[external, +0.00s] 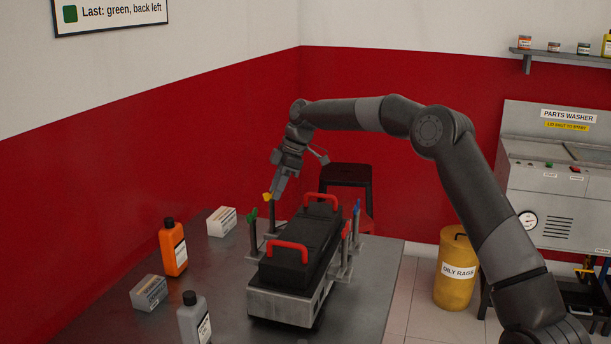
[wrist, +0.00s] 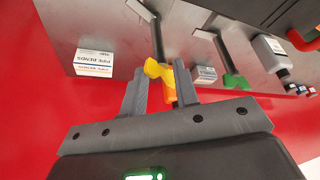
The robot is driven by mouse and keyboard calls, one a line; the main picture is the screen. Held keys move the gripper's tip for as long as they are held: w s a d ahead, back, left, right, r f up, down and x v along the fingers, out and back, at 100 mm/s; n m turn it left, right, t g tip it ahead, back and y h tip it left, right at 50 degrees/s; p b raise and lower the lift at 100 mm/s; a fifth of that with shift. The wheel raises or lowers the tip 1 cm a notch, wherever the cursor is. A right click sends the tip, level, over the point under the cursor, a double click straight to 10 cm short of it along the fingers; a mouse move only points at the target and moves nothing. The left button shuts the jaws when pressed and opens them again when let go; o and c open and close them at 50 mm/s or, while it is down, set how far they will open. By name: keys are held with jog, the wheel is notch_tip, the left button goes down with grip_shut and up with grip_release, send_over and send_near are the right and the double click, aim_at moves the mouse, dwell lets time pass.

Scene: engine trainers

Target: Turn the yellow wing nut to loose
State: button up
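The yellow wing nut (external: 267,196) tops a post at the back left of the engine trainer (external: 285,302). In the wrist view the yellow wing nut (wrist: 157,70) appears between my fingertips, with an orange part just beside it. My gripper (external: 275,194) points down at this post from above. In the wrist view my gripper (wrist: 160,84) has its two fingers apart, one on each side of the nut; firm contact is not visible. The green wing nut (external: 252,214) sits on the front left post and also shows in the wrist view (wrist: 236,81).
Red handles (external: 289,246) stand on the black cover beside the posts. Blue (external: 357,207) and red (external: 346,228) wing nuts top posts on the right. An orange bottle (external: 173,250), grey bottle (external: 193,320) and small boxes stand left. A wall sign (external: 110,12) reads "Last: green, back left".

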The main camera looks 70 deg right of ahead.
jog(key=s+d+r+m+h, duration=0.1)
jog(key=s+r+m, duration=0.25)
jog(key=r, duration=0.65)
jog(key=s+a+r, duration=0.2)
jog(key=a, duration=0.5)
jog(key=s+a+r+m+h, duration=0.1)
jog(key=s+a, duration=0.1)
jog(key=a, duration=0.6)
jog(key=s+a+r+m+h, duration=0.1)
jog(key=s+a+r, duration=0.1)
jog(key=a, duration=0.6)
jog(key=shift+s+a+r, duration=0.2)
jog(key=shift+s+r, duration=0.05)
jog(key=shift+r, duration=0.05)
jog(key=shift+w, duration=0.1)
jog(key=w+d+f+n+y, duration=0.1)
jog(key=w+d+n, duration=0.3)
jog(key=w+d, duration=0.5)
jog(key=s+d+f+n+y, duration=0.1)
jog(key=d+f+n+y, duration=0.3)
jog(key=d, duration=1.1)
jog(key=shift+m+h, duration=0.45)
jog(key=shift+h, duration=0.25)
jog(key=x, duration=1.1)
jog(key=shift+s+d+f, duration=0.25)
jog(key=shift+s, duration=0.05)
